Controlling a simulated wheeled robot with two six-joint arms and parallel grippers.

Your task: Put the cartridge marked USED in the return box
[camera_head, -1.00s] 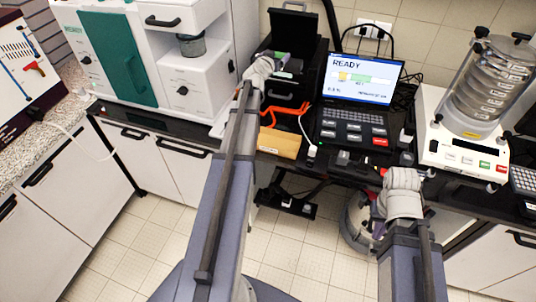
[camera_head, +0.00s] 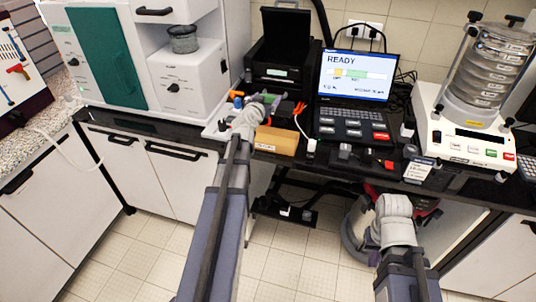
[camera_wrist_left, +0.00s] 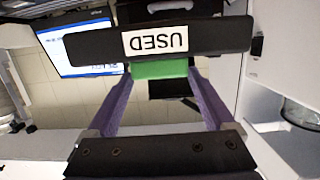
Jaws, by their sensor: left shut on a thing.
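The cartridge marked USED (camera_wrist_left: 158,42) fills the top of the left wrist view: a black bar with a white label, upside down there, and a green part below it. My left gripper (camera_head: 268,99) is shut on the cartridge, with its purple fingers on either side of the green part. In the head view a bit of green shows at the gripper, in front of the black printer (camera_head: 279,76) and above the tan box (camera_head: 277,141). The tan box has a small label that I cannot read; I cannot tell if it is the return box. My right gripper's fingers are hidden beyond its wrist (camera_head: 394,208).
A laptop (camera_head: 355,75) reading READY stands right of the printer. A sieve shaker (camera_head: 470,130) stands at the right and a white machine with a teal door (camera_head: 105,60) at the left. An orange-red clip or cable lies near the tan box.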

